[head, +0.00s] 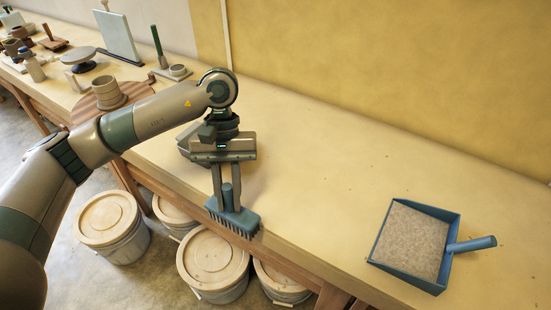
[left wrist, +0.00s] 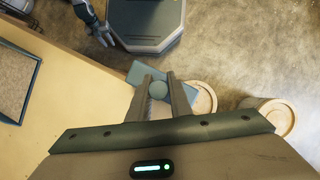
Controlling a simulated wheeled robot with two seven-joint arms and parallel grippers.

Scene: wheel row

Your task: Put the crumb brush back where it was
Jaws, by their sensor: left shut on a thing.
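The crumb brush (head: 234,220) is blue with a dark bristle row facing down and its round handle pointing up. My left gripper (head: 226,192) is shut on the handle, one finger on each side. In the head view the brush overlaps the bench's front edge. In the left wrist view the brush (left wrist: 137,72) lies beyond the fingers (left wrist: 159,92), partly past the edge with floor below; its height over the bench is hard to tell. What seems to be my right gripper (left wrist: 104,36) shows small in the left wrist view, its jaw state unclear.
A blue dustpan (head: 452,272) with a grey-beige inside lies on the bench (head: 330,180) at right. The bench between it and the brush is clear. Several lidded buckets (head: 213,258) stand on the floor below. A cup (head: 108,92) on a round board and other pottery things crowd the far left.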

